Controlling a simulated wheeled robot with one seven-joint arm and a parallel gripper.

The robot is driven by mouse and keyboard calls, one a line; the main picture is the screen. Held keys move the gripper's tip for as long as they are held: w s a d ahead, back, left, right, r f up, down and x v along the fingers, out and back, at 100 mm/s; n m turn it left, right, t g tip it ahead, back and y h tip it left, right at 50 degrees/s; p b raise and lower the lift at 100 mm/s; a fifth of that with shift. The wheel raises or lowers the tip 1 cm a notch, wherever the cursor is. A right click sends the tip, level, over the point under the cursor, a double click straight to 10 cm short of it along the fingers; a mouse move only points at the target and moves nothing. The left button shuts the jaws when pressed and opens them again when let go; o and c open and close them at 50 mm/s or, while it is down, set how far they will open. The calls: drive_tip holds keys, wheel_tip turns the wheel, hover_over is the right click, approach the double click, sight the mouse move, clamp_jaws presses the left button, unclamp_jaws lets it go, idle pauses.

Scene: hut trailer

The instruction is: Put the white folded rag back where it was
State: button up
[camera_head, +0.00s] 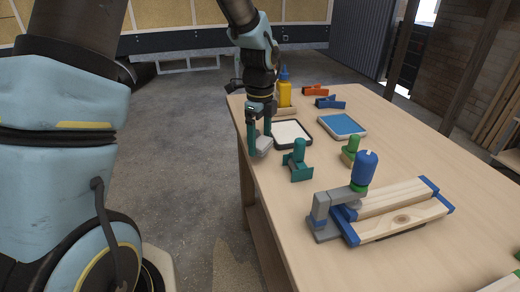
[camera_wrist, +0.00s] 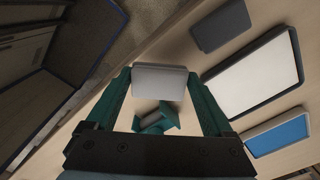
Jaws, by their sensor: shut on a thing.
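My gripper (camera_head: 260,143) is at the left edge of the workbench, pointing down. It is shut on the white folded rag (camera_head: 264,147), a small pale grey-white pad. In the wrist view the rag (camera_wrist: 160,82) sits between the two teal fingertips (camera_wrist: 160,74). I cannot tell whether the rag touches the bench top. A white panel with a dark rim (camera_head: 292,134) lies just right of the rag; it also shows in the wrist view (camera_wrist: 252,76). A blue panel with a pale rim (camera_head: 341,125) lies further right.
A teal clamp (camera_head: 297,162) stands close in front of my gripper. A yellow bottle (camera_head: 285,92) and orange (camera_head: 315,90) and blue (camera_head: 330,102) tools are behind. Clamped boards (camera_head: 400,218) with a blue-topped tool (camera_head: 365,168) fill the front. A dark grey flat thing (camera_wrist: 221,27) shows in the wrist view.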

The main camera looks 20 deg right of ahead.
sight(260, 151)
drive_tip(key=shift+f+p, duration=0.35)
drive_tip(key=shift+f, duration=1.45)
drive_tip(key=shift+f, duration=0.2)
drive_tip(key=o, duration=1.1)
drive_tip(key=shift+c, duration=0.2)
drive_tip(key=shift+r, duration=0.1)
